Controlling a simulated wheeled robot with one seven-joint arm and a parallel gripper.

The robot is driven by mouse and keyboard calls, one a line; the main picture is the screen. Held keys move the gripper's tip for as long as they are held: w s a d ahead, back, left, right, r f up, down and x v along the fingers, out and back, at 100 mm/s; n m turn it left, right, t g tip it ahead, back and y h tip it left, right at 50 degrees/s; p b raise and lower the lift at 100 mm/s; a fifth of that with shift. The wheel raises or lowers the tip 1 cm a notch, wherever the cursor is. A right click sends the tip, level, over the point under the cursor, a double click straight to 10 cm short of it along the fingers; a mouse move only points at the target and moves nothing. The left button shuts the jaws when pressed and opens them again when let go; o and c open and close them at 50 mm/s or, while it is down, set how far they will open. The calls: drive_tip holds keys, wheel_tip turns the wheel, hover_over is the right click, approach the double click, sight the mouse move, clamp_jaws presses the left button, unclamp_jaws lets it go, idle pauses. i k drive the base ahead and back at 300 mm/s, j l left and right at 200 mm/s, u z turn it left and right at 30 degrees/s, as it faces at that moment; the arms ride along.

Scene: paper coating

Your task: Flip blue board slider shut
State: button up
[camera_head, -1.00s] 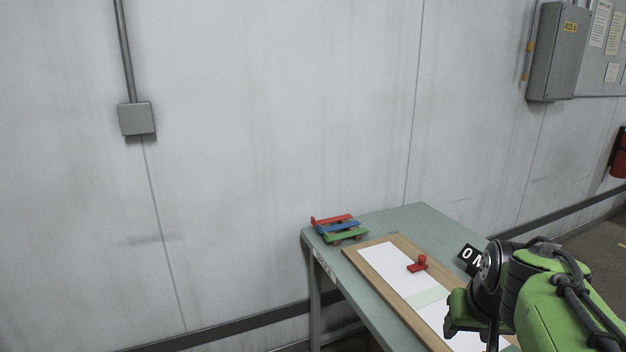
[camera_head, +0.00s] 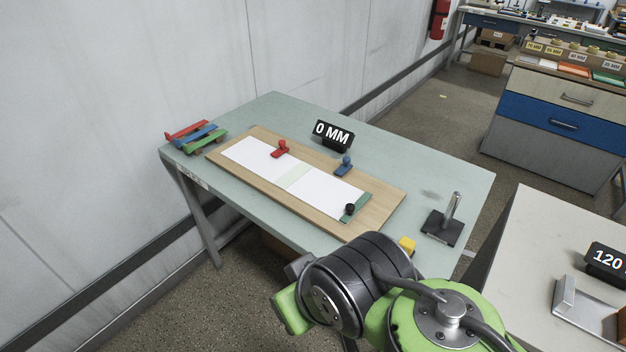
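A small blue piece with a knob (camera_head: 344,166) stands at the far long edge of the wooden board (camera_head: 385,205), to the right of the red knobbed piece (camera_head: 280,149). Farther off, a cabinet has a wide blue drawer front (camera_head: 545,118) with a metal handle; it looks about flush with the fronts above and below, but I cannot tell whether a gap is there. Which of these the task names is not clear. My green and black arm fills the lower middle, in front of the board and well short of the cabinet. My gripper's fingers do not show.
The board, with a white sheet (camera_head: 330,187), lies on a pale green table (camera_head: 265,110). A "0 MM" sign (camera_head: 333,135), a stand with a metal post (camera_head: 443,222) and coloured strips (camera_head: 195,135) are on it. A grey table (camera_head: 530,235) stands right. Floor shows between.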

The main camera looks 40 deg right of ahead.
sight(346, 167)
drive_tip(key=z, duration=1.25)
drive_tip(key=i+j+z, duration=0.3)
drive_tip(key=j, duration=0.15)
drive_tip(key=j+z, duration=0.3)
drive_tip(key=j, duration=0.2)
drive_tip(key=i+j+z, duration=0.15)
drive_tip(key=j+z, duration=0.15)
drive_tip(key=j, duration=0.25)
drive_tip(key=j+z, duration=0.3)
drive_tip(key=j, duration=0.2)
drive_tip(key=i+j, duration=0.05)
